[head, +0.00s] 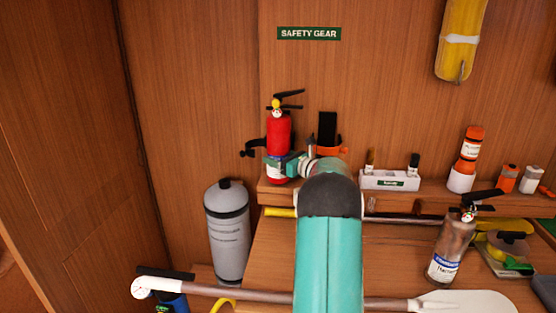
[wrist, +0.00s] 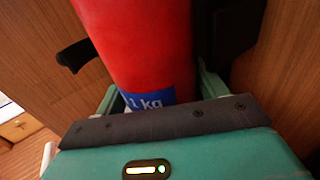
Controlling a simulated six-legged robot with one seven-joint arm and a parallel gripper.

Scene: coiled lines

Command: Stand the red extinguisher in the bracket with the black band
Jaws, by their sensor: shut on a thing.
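The red extinguisher (head: 279,134), with a black handle and a gauge on top, is upright at the wall above the shelf's left end. It fills the upper middle of the wrist view (wrist: 140,45). My gripper (head: 284,165) is shut around its lower body, with one finger on each side in the wrist view (wrist: 160,98). The bracket with the black band (head: 252,148) shows a curved black arm left of the extinguisher, also in the wrist view (wrist: 76,55). The rest of this bracket is mostly hidden. I cannot tell whether the extinguisher's base touches the shelf.
A bracket with an orange band (head: 328,150) and black back plate is just to the right. A white tray (head: 390,181) and an orange flare (head: 469,150) stand further right. A grey cylinder (head: 228,232) stands at the lower left.

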